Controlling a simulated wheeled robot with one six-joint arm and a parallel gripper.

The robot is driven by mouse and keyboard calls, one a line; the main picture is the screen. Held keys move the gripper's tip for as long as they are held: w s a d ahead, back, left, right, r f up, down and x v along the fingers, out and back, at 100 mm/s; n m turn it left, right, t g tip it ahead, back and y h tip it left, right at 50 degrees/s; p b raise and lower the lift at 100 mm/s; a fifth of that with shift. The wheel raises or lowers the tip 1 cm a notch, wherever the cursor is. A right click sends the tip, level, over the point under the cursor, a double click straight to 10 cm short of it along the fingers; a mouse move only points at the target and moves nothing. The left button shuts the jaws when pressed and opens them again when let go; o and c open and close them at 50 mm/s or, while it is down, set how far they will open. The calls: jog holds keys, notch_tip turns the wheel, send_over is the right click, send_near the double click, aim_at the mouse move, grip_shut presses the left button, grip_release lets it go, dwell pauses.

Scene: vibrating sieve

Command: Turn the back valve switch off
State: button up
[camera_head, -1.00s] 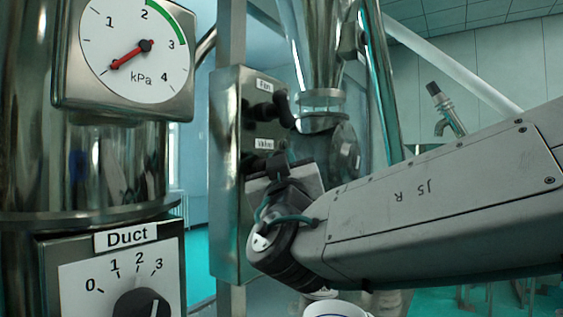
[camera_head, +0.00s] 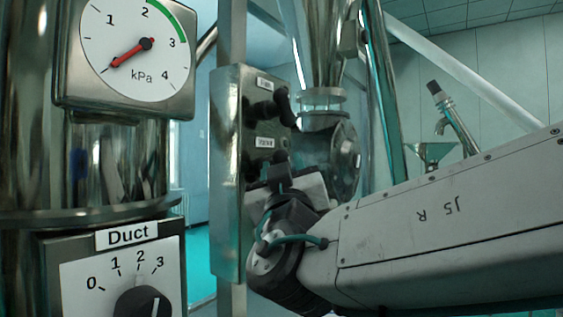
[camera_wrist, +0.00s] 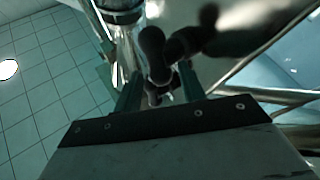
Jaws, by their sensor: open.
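A metal switch box (camera_head: 229,175) stands in the middle of the head view. A black lever switch (camera_head: 272,108) sits beneath its upper label. The lower label (camera_head: 265,142) appears to read "Valve"; the switch under it is mostly hidden by my gripper (camera_head: 283,172). In the wrist view my gripper (camera_wrist: 160,88) is open, with its two fingers apart. A dark rounded knob (camera_wrist: 153,45) shows between and just beyond the fingertips. I cannot tell whether the fingers touch it, nor which way the valve switch is turned.
A kPa gauge (camera_head: 135,50) and a Duct dial (camera_head: 142,300) are close on the left. A glass-and-metal column (camera_head: 322,100) rises behind the box, with a round metal part (camera_head: 345,160) beside it. A slanted teal post (camera_head: 384,100) stands to the right.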

jog(key=v, duration=0.5)
jog(key=shift+w, duration=0.1)
jog(key=s+d+f+g+h, duration=0.2)
jog(key=d+f+g+h, duration=0.2)
jog(key=d+f+g, duration=0.45)
jog(key=s+d+f+g+h, duration=0.3)
jog(key=d+f+g+h, duration=0.25)
jog(key=d+f, duration=0.6)
jog(key=s+d+f+m+g+y, duration=0.1)
jog(key=s+f+m+g+y, duration=0.1)
jog(key=s+f+g+y, duration=0.2)
jog(key=s+d+f+m+g+y, duration=0.2)
jog(key=s+f+g+y, duration=0.2)
jog(key=s, duration=0.6)
jog(key=shift+s+d+f+y, duration=0.25)
jog(key=shift+s+f+y, duration=0.15)
jog(key=shift+y, duration=0.15)
